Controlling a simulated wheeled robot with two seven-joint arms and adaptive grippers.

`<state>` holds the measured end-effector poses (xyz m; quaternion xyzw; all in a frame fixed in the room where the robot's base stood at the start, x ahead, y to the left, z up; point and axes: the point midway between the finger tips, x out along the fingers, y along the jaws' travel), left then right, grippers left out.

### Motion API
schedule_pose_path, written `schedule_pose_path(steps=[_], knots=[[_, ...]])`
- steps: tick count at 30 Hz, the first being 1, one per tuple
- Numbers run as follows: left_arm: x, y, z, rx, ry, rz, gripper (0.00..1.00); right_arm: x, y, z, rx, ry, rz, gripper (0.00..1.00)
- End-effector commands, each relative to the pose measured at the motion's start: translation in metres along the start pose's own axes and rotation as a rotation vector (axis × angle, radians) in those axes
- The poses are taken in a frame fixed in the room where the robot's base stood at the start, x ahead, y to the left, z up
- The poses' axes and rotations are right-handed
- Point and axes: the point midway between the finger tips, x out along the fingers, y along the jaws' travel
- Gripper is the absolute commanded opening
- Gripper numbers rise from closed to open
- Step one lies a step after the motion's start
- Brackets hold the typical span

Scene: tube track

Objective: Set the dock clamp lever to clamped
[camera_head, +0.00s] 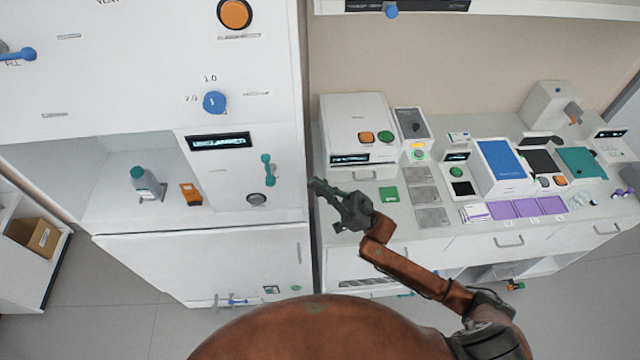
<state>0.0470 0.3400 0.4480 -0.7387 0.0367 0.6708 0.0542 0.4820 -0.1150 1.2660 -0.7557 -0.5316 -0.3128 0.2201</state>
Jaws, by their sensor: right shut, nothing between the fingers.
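A teal lever (268,169) sits on the white cabinet front, to the right of the open dock bay and below a dark display (220,142). The display's lit text seems to read "UNCLAMPED". The lever stands roughly upright. My right gripper (316,185) is shut and empty, to the right of the lever and apart from it, near the cabinet's right edge. A bottle with a green cap (146,182) stands in the bay. My left gripper is not in view.
A round grey button (257,199) is below the lever. An orange block (190,194) sits in the bay. A blue knob (214,102) is above the display. On the right, a counter (465,238) holds several devices and trays.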

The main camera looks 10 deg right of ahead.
Motion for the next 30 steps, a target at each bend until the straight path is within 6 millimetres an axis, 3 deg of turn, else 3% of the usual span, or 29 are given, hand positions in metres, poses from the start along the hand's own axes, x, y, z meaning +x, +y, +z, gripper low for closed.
schedule_pose_path(steps=[1,6,9,12,19,30], knots=[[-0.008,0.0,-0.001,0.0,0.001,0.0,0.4,0.015,-0.001,-0.004,0.001,0.004,-0.003,0.0],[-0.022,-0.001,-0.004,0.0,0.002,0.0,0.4,0.051,-0.001,-0.004,0.001,0.005,-0.003,0.0],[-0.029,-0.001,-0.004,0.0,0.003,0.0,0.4,0.068,-0.001,-0.002,0.001,0.003,-0.002,0.0],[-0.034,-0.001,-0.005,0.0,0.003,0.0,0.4,0.077,0.0,0.012,0.001,0.002,0.0,0.0],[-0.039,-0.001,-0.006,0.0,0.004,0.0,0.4,0.088,0.0,0.026,0.0,0.001,0.0,0.0],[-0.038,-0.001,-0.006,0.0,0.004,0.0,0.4,0.089,0.0,0.028,0.0,0.001,0.0,0.0]])
